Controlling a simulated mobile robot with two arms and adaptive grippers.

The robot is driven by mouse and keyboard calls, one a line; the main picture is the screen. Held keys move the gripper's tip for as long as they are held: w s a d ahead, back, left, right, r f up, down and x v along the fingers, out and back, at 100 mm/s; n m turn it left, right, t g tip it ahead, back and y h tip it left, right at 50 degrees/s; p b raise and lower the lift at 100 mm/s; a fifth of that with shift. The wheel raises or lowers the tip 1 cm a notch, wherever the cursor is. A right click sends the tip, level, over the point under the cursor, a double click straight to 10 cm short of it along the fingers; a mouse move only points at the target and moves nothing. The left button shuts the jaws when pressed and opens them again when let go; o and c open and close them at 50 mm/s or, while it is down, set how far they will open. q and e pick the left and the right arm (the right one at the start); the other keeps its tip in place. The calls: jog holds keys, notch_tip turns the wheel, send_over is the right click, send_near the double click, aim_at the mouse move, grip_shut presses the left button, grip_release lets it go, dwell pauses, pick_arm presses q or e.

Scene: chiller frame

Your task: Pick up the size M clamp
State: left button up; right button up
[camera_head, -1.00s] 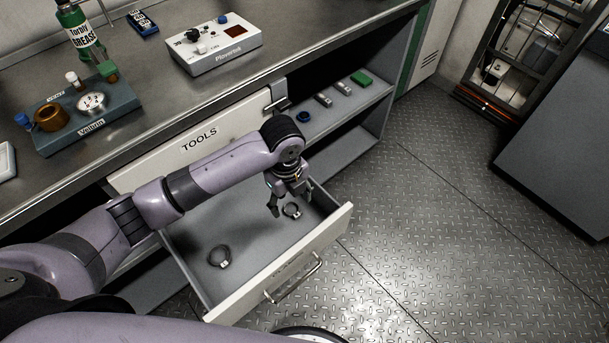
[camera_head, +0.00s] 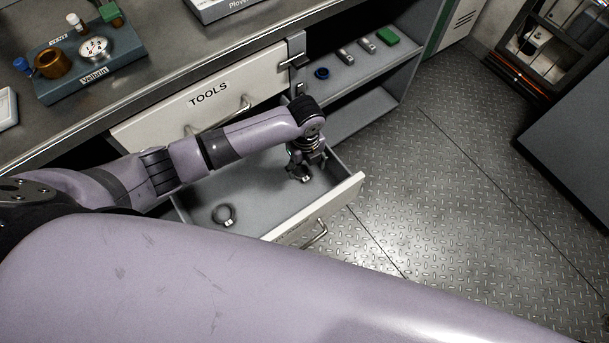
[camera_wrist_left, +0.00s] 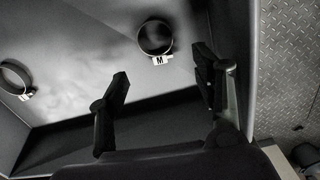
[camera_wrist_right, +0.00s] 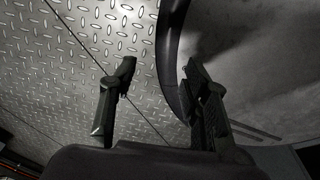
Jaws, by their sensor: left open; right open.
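The size M clamp is a dark ring with a white tag marked M; it lies in the open drawer and shows in the left wrist view (camera_wrist_left: 160,60). My left gripper (camera_wrist_left: 162,68) is open and empty, with the clamp ahead of its fingertips, roughly in line with the gap. In the head view my left gripper (camera_head: 302,170) is down in the drawer's right part and largely hides this clamp. A second ring clamp (camera_head: 224,215) lies farther left in the drawer; its tag is unreadable. My right gripper (camera_wrist_right: 163,65) is open and empty over the metal floor.
The drawer's front panel (camera_head: 335,200) and side walls stand close around my left gripper. A closed drawer marked TOOLS (camera_head: 208,100) is above. Shelves at the right hold several small items. A dark curved bar (camera_wrist_right: 172,60) runs beside my right gripper's fingers.

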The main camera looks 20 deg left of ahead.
aim_at(305, 177)
pick_arm(q)
jog(key=shift+f, duration=0.3)
notch_tip(305, 177, down, 4)
jog(key=shift+s+r, duration=0.15)
jog(key=shift+r, duration=0.05)
jog(key=shift+f, duration=0.6)
pick_arm(e)
jog(key=shift+s+d+f, duration=0.1)
jog(key=shift+s+f, duration=0.05)
jog(key=shift+s, duration=0.4)
jog(key=shift+s+d+f, duration=0.1)
jog(key=shift+s, duration=0.4)
pick_arm(q)
jog(key=shift+c, duration=0.5)
pick_arm(e)
jog(key=shift+w, duration=0.1)
pick_arm(q)
jog(key=c, duration=1.1)
pick_arm(e)
jog(key=shift+w, duration=0.25)
